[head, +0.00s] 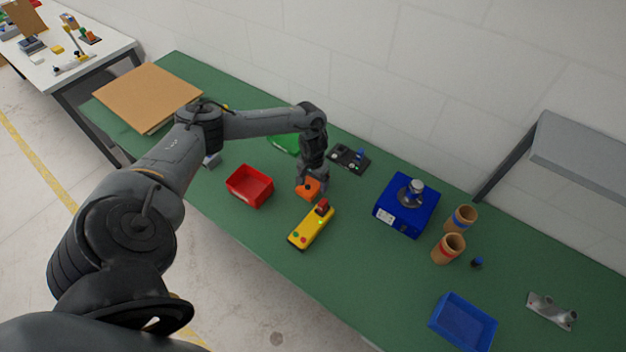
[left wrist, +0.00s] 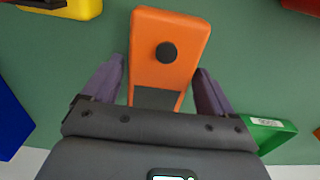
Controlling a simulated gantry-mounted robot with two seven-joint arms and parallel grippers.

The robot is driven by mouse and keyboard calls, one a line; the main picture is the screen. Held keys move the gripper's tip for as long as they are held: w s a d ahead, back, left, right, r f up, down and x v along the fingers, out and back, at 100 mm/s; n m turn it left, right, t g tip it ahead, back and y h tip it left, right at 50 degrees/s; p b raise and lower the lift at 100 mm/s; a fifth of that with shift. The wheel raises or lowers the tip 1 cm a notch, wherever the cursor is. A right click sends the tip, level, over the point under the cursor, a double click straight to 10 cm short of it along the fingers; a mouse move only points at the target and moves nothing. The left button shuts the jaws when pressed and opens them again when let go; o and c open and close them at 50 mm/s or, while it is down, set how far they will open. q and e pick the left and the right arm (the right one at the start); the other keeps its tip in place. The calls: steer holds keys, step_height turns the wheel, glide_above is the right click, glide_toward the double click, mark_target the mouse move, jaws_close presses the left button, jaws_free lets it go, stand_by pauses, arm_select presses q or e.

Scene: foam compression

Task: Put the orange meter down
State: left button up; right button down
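The orange meter (head: 308,188) has a black round knob and lies on or just above the green table; I cannot tell which. In the left wrist view the meter (left wrist: 170,55) sits between the two fingers of my left gripper (left wrist: 160,75). A thin green gap shows between the left finger and the meter; the right finger is close against its edge. In the head view my left gripper (head: 312,182) points down over the meter and covers part of it. My right gripper is not in view.
A red bin (head: 250,186) stands left of the meter, and a yellow device (head: 311,229) with buttons lies close in front. A blue scale-like box (head: 406,206), brown cups (head: 448,249) and a blue bin (head: 463,322) are to the right. A black board (head: 349,158) lies behind.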

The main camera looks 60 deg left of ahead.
arm_select(q)
steer(key=shift+o, duration=0.6)
